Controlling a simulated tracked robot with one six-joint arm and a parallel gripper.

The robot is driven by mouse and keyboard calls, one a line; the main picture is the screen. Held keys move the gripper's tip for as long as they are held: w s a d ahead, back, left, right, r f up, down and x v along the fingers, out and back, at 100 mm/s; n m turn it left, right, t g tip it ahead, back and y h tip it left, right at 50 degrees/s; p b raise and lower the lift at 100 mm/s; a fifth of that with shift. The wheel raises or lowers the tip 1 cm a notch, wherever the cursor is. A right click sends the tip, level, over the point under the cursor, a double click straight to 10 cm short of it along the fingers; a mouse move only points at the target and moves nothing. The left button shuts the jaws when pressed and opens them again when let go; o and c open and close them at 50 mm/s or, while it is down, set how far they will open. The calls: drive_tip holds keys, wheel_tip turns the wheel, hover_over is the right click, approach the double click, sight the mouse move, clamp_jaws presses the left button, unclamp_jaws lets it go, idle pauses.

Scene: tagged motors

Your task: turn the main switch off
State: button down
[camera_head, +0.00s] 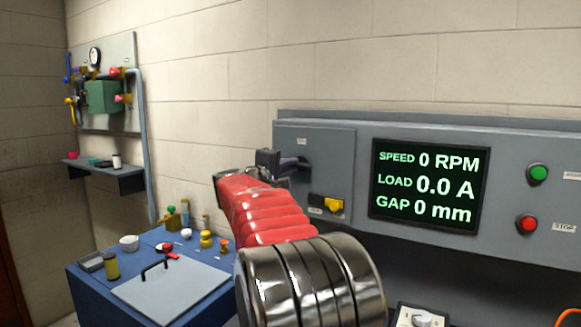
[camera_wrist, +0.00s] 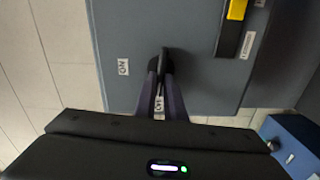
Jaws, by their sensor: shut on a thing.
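The main switch appears as a dark handle (camera_wrist: 166,58) on the grey panel in the wrist view. My gripper (camera_wrist: 163,82) is shut on it, with one dark finger on each side. A small label reading ON lies left of the handle, and a second label shows between the fingers. In the head view my gripper (camera_head: 294,163) reaches the left part of the grey control cabinet (camera_head: 330,150). The handle is hard to tell from the fingers there, and my red arm covers part of the cabinet.
A yellow switch (camera_head: 333,204) sits on the cabinet below and right of my gripper. A screen (camera_head: 428,186) reads 0 RPM, 0.0 A and 0 mm. A green button (camera_head: 538,173) and a red button (camera_head: 527,224) are further right. A blue bench (camera_head: 95,290) with small items stands left.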

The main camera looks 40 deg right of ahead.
drive_tip(key=shift+w+a+f+n, duration=0.1)
drive_tip(key=shift+w+f+n, duration=0.1)
drive_tip(key=shift+n, duration=0.4)
drive_tip(key=shift+f, duration=0.1)
drive_tip(key=c, duration=1.8)
unclamp_jaws()
drive_tip(key=shift+c, duration=0.2)
drive_tip(key=shift+s, duration=0.1)
drive_tip(key=shift+a, duration=0.1)
drive_tip(key=v, duration=1.3)
drive_tip(key=shift+a, duration=0.25)
